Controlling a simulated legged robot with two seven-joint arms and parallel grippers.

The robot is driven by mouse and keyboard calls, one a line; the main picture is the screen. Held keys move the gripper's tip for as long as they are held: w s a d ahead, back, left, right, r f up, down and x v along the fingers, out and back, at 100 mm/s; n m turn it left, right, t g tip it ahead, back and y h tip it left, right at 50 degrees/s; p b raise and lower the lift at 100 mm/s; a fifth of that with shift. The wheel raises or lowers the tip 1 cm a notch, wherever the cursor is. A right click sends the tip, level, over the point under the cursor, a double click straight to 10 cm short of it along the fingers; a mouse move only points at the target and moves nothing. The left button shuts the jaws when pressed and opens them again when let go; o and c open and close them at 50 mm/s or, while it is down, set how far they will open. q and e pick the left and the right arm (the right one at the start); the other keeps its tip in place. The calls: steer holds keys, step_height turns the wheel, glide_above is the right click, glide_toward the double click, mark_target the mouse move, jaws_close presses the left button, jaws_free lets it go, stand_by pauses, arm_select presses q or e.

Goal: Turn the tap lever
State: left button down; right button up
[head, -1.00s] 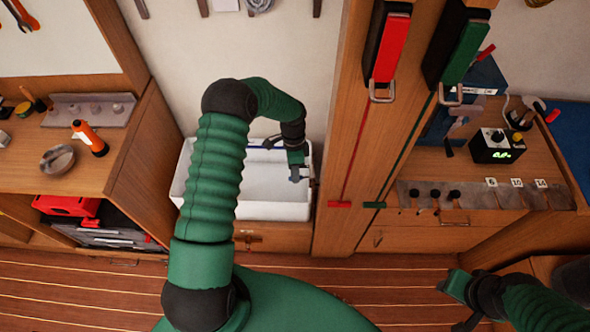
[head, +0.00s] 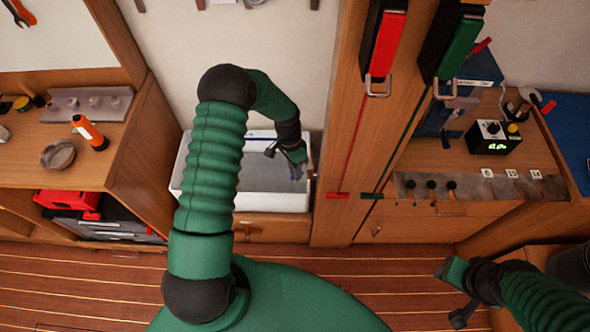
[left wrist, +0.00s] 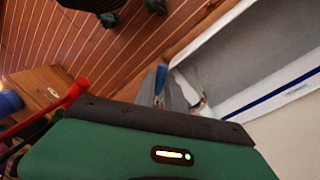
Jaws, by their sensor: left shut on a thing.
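A white sink basin (head: 240,201) stands against the wall, left of the wooden post, and its inside looks grey. My left gripper (head: 297,172) reaches down over the basin's right end. It is shut on the tap lever, a small blue piece (left wrist: 160,86) that shows between grey fingers in the left wrist view. The rest of the tap is mostly hidden by the gripper; a pale part shows beside the fingers in the wrist view. My right gripper (head: 450,290) hangs at the lower right, away from the sink; its fingertips are too unclear to judge.
The wooden post (head: 345,150) with red and green handles stands just right of the basin. A left bench holds an orange-and-black bottle (head: 90,132) and a grey bowl (head: 58,154). A right bench holds a black box with a lit display (head: 493,137). The planked floor (head: 80,290) is clear.

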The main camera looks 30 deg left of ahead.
arm_select(q)
steer(key=shift+w+a+r, duration=0.1)
steer(key=shift+w+r, duration=0.1)
steer(key=shift+w, duration=0.15)
steer(key=c, duration=1.7)
jaws_free()
steer(key=o, duration=0.3)
steer(key=shift+s+f, duration=0.15)
step_height(320, 180, up, 16)
steer(key=w+a, duration=0.1)
steer(key=a, duration=0.2)
steer(key=shift+w+r+b, duration=0.2)
steer(key=shift+r+b, duration=0.05)
steer(key=shift+b, duration=0.2)
